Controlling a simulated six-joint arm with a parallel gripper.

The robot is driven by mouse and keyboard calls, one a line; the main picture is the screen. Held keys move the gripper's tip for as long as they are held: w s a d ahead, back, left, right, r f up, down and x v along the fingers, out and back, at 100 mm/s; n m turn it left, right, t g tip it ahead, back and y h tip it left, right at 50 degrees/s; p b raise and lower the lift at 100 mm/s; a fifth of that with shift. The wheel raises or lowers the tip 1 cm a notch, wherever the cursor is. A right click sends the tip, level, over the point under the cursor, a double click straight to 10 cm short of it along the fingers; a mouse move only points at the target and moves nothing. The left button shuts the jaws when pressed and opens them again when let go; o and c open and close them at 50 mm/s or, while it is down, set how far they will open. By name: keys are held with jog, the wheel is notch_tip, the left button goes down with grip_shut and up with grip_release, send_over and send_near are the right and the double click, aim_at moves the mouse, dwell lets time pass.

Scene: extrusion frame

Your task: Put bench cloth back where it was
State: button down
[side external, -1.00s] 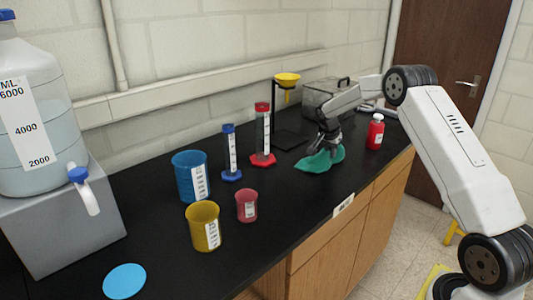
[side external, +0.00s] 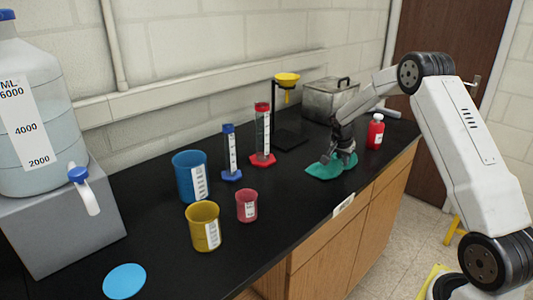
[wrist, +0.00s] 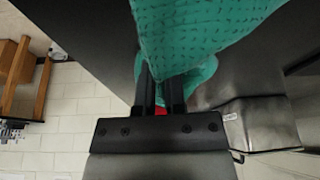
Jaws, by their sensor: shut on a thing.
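The bench cloth (side external: 325,170) is a green, textured cloth on the black bench top near its front edge, at the right of the side view. My gripper (side external: 343,158) is over the cloth, pointing down, low at the bench surface. In the wrist view the cloth (wrist: 195,35) is bunched between the two dark fingers of my gripper (wrist: 160,92), which are shut on it. Part of the cloth spreads away from the fingers in folds. The side view does not show clearly how much of it rests on the bench.
A red bottle (side external: 375,132) stands just right of the cloth. A metal box (side external: 330,100) and a stand with a yellow funnel (side external: 287,78) are behind. Graduated cylinders and coloured beakers (side external: 190,176) stand to the left. The bench between pink beaker (side external: 247,206) and cloth is clear.

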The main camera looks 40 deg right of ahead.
jog(key=shift+c, duration=1.8)
grip_release()
jog(key=shift+f, duration=0.1)
jog(key=shift+s+r+p, duration=0.2)
jog(key=shift+r+p, duration=0.15)
jog(key=shift+r, duration=0.15)
jog(key=shift+s+r+p, duration=0.15)
jog(key=shift+r+p, duration=0.15)
jog(key=shift+r, duration=0.15)
jog(key=shift+s+r, duration=0.3)
jog(key=shift+r, duration=0.3)
